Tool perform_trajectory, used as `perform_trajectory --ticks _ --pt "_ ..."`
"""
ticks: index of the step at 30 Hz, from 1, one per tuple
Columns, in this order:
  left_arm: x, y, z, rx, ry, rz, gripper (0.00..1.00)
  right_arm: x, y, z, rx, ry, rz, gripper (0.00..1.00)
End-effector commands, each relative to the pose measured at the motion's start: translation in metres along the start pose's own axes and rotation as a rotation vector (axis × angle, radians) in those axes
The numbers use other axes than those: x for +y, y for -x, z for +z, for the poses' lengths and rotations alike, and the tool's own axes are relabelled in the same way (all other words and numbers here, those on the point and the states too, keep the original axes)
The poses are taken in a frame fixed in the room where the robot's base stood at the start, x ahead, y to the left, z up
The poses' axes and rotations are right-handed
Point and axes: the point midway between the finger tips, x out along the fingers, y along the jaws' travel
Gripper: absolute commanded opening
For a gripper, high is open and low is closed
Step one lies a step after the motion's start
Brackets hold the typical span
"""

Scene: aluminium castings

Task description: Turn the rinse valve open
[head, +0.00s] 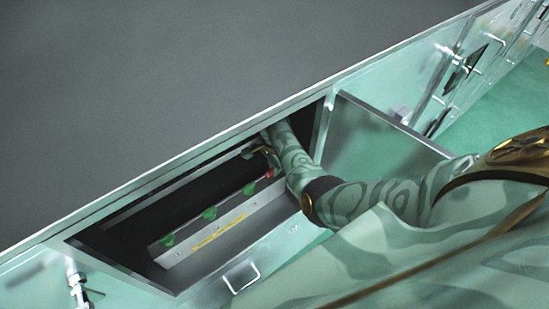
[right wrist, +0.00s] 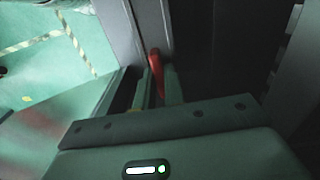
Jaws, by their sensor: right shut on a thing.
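A red valve handle (right wrist: 155,72) shows between the fingers of my right gripper (right wrist: 161,88) in the right wrist view. The gripper is shut on it. In the head view my right arm reaches into an open recess, and only part of my right gripper (head: 264,152) shows. A small bit of the red handle (head: 269,174) shows beside my arm. Several green handles (head: 210,213) sit in a row to its left, along a panel with a yellow label strip (head: 220,230). I cannot read which valve is the rinse valve. My left gripper is not in view.
The recess's metal rim (head: 150,188) lies close around my arm. An open door panel (head: 375,148) stands right of the arm. A wire pull handle (head: 242,276) sticks out at the front. The dark floor beyond is clear.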

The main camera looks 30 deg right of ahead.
Motion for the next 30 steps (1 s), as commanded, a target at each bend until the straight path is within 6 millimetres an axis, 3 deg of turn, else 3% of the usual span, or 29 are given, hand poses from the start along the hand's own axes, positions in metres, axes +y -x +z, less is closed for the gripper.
perform_trajectory --ticks 8,9,11,20,23,30 --pt "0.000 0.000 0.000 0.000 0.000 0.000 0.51 -0.001 0.001 0.000 0.000 0.003 -0.003 0.00" --pt "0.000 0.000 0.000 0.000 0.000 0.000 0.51 -0.001 0.001 0.000 0.000 0.003 -0.003 0.19" --pt "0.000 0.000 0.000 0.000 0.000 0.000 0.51 -0.001 0.001 0.000 0.000 0.002 -0.003 0.33" --pt "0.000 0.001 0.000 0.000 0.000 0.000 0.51 -0.001 0.003 0.000 0.001 0.001 -0.002 0.33" --pt "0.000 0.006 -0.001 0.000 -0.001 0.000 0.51 -0.001 0.014 0.000 0.002 0.001 -0.003 0.33" --pt "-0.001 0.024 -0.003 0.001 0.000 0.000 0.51 -0.001 0.069 0.000 0.003 0.000 -0.005 0.33"
